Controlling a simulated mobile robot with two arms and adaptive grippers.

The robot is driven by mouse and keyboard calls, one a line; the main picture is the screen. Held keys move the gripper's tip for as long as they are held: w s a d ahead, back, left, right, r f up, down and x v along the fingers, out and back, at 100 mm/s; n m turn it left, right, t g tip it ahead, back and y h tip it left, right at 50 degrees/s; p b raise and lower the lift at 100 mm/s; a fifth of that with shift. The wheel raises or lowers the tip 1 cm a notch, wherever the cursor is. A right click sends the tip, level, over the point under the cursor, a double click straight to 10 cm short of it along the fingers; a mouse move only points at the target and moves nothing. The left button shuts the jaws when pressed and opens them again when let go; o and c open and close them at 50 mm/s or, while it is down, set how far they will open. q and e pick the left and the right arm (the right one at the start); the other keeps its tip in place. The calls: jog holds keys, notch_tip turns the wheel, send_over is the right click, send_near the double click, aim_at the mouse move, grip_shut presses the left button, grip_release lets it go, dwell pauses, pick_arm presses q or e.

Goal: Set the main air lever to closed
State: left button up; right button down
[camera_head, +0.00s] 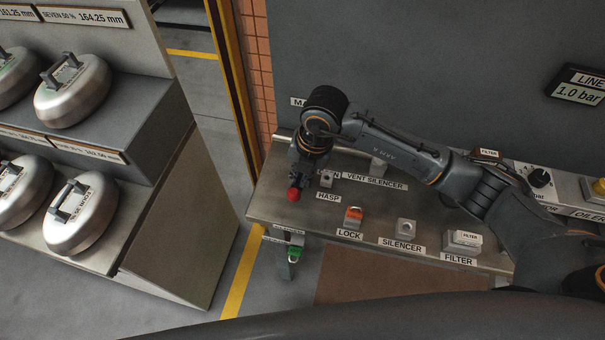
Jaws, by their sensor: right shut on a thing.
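The main air lever shows as a red knob (293,195) at the left end of the metal bench panel. Its shaft and pivot are hidden by my arm and gripper, so its exact setting cannot be read. My right gripper (299,180) reaches down from above and is shut on the lever, with the red knob showing just below the fingers. A wall label beginning "MA" is partly covered by my right arm. My left gripper is not in view.
The bench panel (330,223) also bears an orange lock (353,216), a silencer (406,228), a filter box (463,240) and a round dial (540,178). A green-topped part (294,255) hangs at the front left.

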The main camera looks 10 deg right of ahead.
jog(key=c, duration=1.4)
grip_release()
jog(key=r, duration=0.4)
jog(key=d+r, duration=0.1)
jog(key=r, duration=0.2)
jog(key=d+r, duration=0.1)
jog(key=r, duration=0.3)
jog(key=shift+s+r, duration=0.35)
jog(key=shift+s, duration=0.05)
jog(key=shift+f, duration=0.1)
